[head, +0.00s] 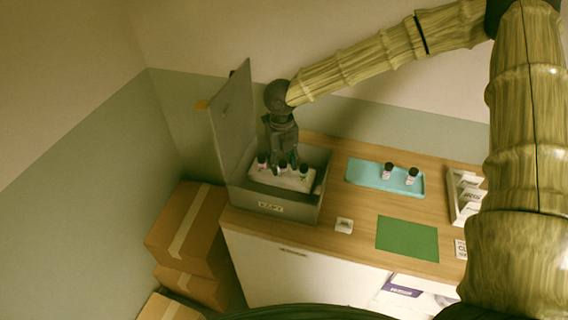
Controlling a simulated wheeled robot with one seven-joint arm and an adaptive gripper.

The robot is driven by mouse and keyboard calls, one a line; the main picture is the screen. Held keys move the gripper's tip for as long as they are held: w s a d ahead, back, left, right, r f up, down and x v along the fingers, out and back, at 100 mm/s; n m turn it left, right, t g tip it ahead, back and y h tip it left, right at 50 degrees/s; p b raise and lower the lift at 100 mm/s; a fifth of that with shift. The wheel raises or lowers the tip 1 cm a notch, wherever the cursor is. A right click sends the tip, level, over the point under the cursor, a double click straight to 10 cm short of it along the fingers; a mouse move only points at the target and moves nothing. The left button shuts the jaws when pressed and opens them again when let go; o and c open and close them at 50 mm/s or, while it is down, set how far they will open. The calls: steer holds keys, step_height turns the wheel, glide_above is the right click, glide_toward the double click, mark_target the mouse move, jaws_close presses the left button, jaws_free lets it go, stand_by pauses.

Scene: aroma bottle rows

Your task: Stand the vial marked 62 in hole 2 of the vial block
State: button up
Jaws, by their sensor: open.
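Several small dark-capped vials, one of them the right-hand vial (304,171), stand in a pale block (292,184) inside an open grey box (270,208). Two more dark-capped vials, a left one (387,171) and a right one (412,177), stand on a blue tray (356,178). The numbers on the vials and any hole numbers are too small to read, so I cannot tell which vial is 62. My gripper (282,168) points down into the box among the vials, open. It hides part of the block, and I cannot tell whether its fingers are around a vial.
The box's raised lid (233,120) stands left of my gripper. A green mat (407,239), a small white card (344,226) and a white rack (458,200) are on the wooden counter (310,237). Cardboard boxes (187,229) are stacked at the left.

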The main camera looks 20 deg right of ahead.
mark_target(282, 162)
step_height(282, 162, up, 11)
steer(key=b, duration=0.3)
steer(key=shift+w, duration=0.15)
stand_by(0.4)
